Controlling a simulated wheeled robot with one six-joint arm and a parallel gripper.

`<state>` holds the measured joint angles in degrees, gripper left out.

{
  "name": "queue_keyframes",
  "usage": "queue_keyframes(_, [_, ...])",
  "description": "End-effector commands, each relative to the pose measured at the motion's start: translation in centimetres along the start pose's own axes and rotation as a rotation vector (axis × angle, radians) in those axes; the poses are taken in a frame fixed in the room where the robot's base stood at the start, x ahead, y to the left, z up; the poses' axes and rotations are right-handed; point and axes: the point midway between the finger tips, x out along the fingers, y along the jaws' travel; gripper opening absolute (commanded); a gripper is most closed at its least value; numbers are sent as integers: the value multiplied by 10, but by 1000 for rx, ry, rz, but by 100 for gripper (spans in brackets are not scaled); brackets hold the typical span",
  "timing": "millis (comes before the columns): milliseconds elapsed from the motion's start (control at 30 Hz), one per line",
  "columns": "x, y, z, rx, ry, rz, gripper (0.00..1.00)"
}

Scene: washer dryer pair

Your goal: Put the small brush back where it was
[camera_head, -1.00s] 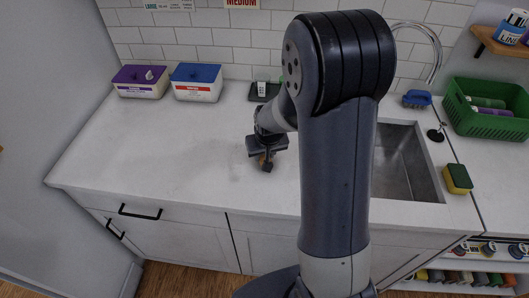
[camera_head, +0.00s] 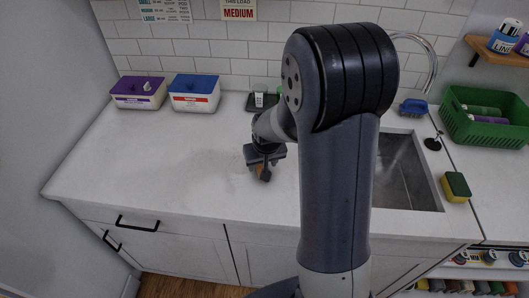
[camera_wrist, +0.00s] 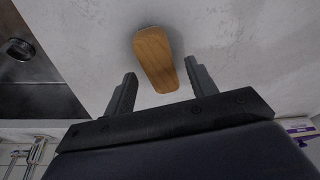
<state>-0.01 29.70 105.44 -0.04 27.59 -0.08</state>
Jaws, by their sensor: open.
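A small tan wooden piece (camera_wrist: 156,58), which looks like the back of the small brush, lies on the white counter; its bristles are hidden. In the wrist view my gripper (camera_wrist: 160,85) is open, with one finger on each side of the wooden piece and a gap to both. In the head view my gripper (camera_head: 264,172) is low over the counter, left of the sink, with a bit of orange-brown (camera_head: 260,169) showing at its fingers.
The sink (camera_head: 405,175) is right of my arm, with a sponge (camera_head: 456,186), a blue-handled scrubber (camera_head: 415,106) and a green basket (camera_head: 485,125) around it. Purple-lidded (camera_head: 140,92) and blue-lidded (camera_head: 195,93) boxes and a dark tray (camera_head: 263,102) stand at the back. The left counter is clear.

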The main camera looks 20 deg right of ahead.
Motion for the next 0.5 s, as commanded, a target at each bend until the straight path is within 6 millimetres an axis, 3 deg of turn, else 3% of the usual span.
queue_keyframes(500, [-86,0,0,0,6,0,54])
